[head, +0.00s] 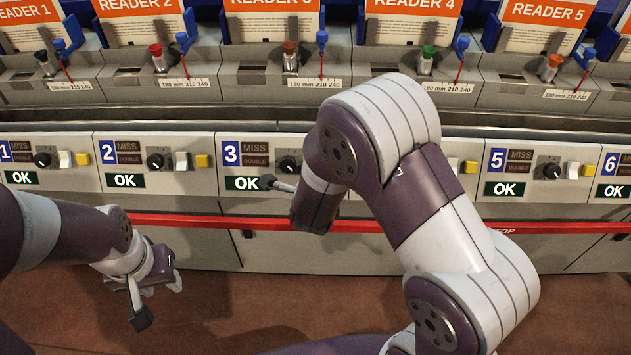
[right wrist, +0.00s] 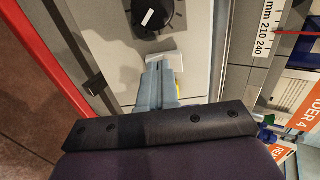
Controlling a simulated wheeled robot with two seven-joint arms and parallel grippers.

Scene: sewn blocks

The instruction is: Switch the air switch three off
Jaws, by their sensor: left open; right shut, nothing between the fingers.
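The panel of unit three (head: 230,170) has a blue number 3, MISS and DOUBLE labels, a green-lit OK sign and a black knob (head: 289,166). In the head view, my right arm hides its switch and yellow button. In the right wrist view, the white air switch three (right wrist: 178,60) lies below the knob (right wrist: 152,14). My right gripper (right wrist: 163,72) is shut and empty, its tips at the switch; I cannot tell whether they touch or which way the switch is tilted. My left gripper (head: 150,285) is open and empty, low in front of units one and two.
Neighbouring panels two (head: 145,162) and five (head: 537,170) carry like knobs, white switches and yellow buttons. A red bar (head: 190,221) runs along the front below the panels. Readers with orange signs (head: 545,12) stand behind. Brown floor is open in front.

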